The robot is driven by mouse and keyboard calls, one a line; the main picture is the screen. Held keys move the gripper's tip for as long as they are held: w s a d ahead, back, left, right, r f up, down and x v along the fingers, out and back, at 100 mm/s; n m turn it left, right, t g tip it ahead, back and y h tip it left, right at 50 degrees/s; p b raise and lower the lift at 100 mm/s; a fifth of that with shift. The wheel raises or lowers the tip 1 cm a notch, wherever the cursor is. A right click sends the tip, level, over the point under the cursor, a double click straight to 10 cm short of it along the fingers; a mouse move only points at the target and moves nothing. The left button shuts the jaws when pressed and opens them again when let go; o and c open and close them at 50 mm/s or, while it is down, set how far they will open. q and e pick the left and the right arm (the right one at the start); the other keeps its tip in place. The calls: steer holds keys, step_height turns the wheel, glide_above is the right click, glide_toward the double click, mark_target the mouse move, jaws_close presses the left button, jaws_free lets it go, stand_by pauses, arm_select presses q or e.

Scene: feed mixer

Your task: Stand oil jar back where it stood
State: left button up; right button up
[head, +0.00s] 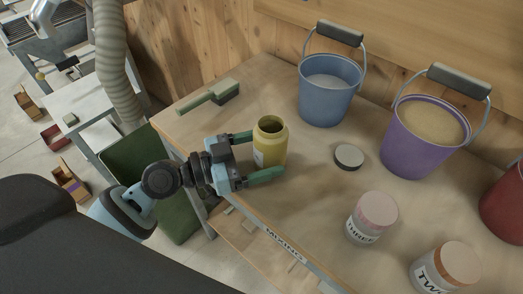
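The oil jar (270,143) is a yellow, open-topped jar with a pale label on its left side. It is upright near the table's left front edge. My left gripper (264,155) comes in from the left with one green finger behind the jar and the other in front of its lower part. The jar fills most of the gap. I cannot tell whether the fingers press on it. The front finger hides the jar's base, so its contact with the table is unclear. My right gripper is not in view.
A small dark-sided lid (348,157) lies right of the jar. A green-handled brush (210,97) lies behind. A blue bucket (325,98), a purple bucket (422,140) and a red one (505,205) stand along the back. Two labelled jars (370,218) (440,272) stand front right.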

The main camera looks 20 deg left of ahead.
mark_target(255, 157)
arm_select(q)
steer(key=shift+r, duration=0.1)
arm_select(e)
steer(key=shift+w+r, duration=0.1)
arm_select(q)
steer(key=shift+a+r, duration=0.1)
steer(key=shift+r, duration=0.05)
steer(key=b+v, duration=0.1)
steer(key=v, duration=0.1)
steer(key=b+v, duration=0.1)
steer(key=v, duration=0.3)
steer(key=shift+s+f+b, duration=0.15)
steer(key=shift+f+b, duration=0.25)
steer(key=shift+r+b+v, duration=0.15)
steer(key=shift+b+v, duration=0.45)
steer(key=shift+v, duration=0.8)
steer(key=shift+r+b+v, duration=0.15)
steer(key=shift+b+v, duration=0.45)
steer(key=shift+v, duration=0.8)
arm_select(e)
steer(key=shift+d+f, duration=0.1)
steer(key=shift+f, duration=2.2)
